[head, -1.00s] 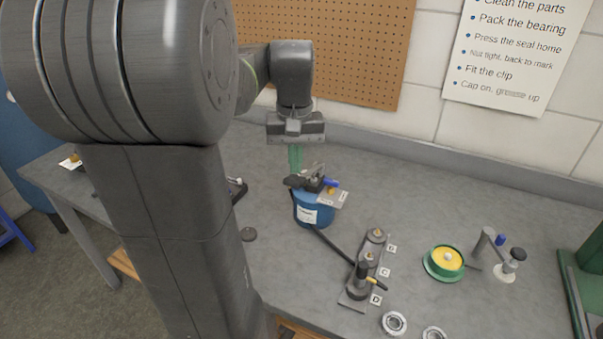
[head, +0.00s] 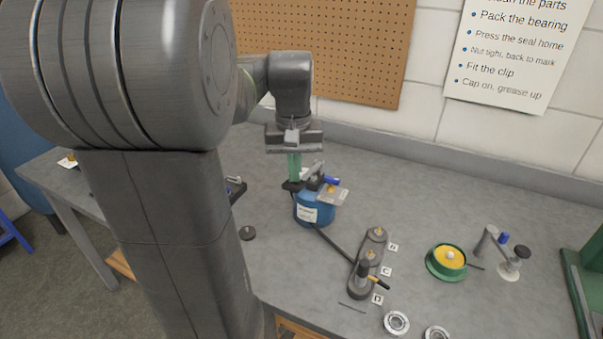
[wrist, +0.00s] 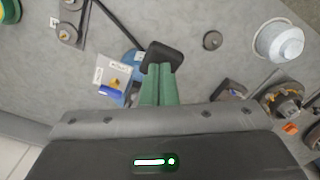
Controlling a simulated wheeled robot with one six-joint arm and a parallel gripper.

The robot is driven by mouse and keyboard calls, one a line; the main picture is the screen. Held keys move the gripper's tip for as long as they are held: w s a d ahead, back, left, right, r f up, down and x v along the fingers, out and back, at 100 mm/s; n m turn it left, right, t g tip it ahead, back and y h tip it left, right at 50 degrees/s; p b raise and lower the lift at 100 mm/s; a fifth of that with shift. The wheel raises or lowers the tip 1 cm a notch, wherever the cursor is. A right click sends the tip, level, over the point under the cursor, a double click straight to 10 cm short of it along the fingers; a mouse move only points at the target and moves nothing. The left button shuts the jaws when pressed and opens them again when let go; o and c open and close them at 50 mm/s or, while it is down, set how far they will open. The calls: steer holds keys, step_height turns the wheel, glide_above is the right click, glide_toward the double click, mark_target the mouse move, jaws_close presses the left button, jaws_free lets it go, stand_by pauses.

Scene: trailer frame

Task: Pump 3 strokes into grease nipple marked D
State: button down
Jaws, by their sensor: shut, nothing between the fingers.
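A blue grease pump (head: 312,212) with a white label stands on the bench in the head view. Its lever ends in a black pad (head: 291,186), which also shows in the wrist view (wrist: 162,55). My gripper (head: 294,178) points down with its green fingers together and empty, right over the pad. Whether the tips touch the pad I cannot tell. A black hose (head: 335,243) runs from the pump to the nipple block (head: 372,244).
A green dish with yellow contents (head: 447,258) and a small lever tool (head: 490,240) stand right of the block. Two metal rings (head: 396,322) lie near the front edge. A dark round cap (head: 247,233) lies left of the pump. Bare bench lies behind the block.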

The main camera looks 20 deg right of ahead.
mark_target(293, 192)
steer(key=shift+s+f, duration=0.1)
steer(key=shift+f, duration=0.35)
steer(key=shift+s+a+f+b, duration=0.1)
steer(key=shift+a+f+b, duration=0.05)
steer(key=shift+f+b, duration=0.35)
steer(key=shift+s+a+f+b, duration=0.1)
steer(key=shift+f+b, duration=0.2)
steer(key=shift+f, duration=0.35)
steer(key=shift+f+b, duration=0.7)
steer(key=shift+f, duration=0.45)
